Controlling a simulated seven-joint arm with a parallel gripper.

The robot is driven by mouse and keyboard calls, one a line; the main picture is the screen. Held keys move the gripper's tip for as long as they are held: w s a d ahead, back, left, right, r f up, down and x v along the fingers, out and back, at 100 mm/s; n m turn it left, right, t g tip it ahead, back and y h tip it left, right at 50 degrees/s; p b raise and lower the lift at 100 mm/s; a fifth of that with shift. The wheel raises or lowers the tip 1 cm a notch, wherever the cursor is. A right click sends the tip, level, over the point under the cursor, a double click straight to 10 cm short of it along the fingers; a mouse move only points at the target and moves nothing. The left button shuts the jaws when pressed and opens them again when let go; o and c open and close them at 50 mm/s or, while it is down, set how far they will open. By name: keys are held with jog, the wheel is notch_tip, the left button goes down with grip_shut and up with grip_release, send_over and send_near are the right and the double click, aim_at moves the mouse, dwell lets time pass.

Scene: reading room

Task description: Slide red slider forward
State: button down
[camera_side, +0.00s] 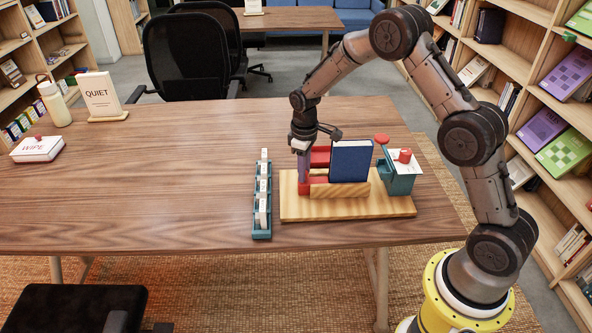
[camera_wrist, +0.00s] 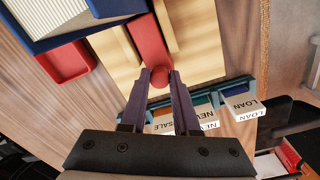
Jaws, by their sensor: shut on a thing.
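The red slider (camera_wrist: 148,42) is a flat red bar with a round knob, lying in a channel of a pale wooden board (camera_side: 345,207). Its end also shows in the side view (camera_side: 304,188), at the left end of the board. My gripper (camera_wrist: 160,78) has its purple fingers shut on the slider's knob. In the side view my gripper (camera_side: 304,178) points down at the board's left end. A dark blue book (camera_side: 350,161) stands upright on the board, right of my gripper, and hides part of what lies behind it.
A red tray (camera_wrist: 68,62) lies beside the book. A teal box with a red-topped lever (camera_side: 398,182) stands at the board's right. A teal rack of labelled blocks (camera_side: 262,225) stands close on the left. The table's left half (camera_side: 150,195) is mostly clear.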

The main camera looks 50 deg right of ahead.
jog(key=shift+s+d, duration=0.15)
jog(key=c, duration=0.7)
grip_release()
jog(key=shift+o, duration=0.2)
notch_tip(320, 180, up, 14)
jog(key=shift+a+f, duration=0.15)
jog(key=shift+a, duration=0.1)
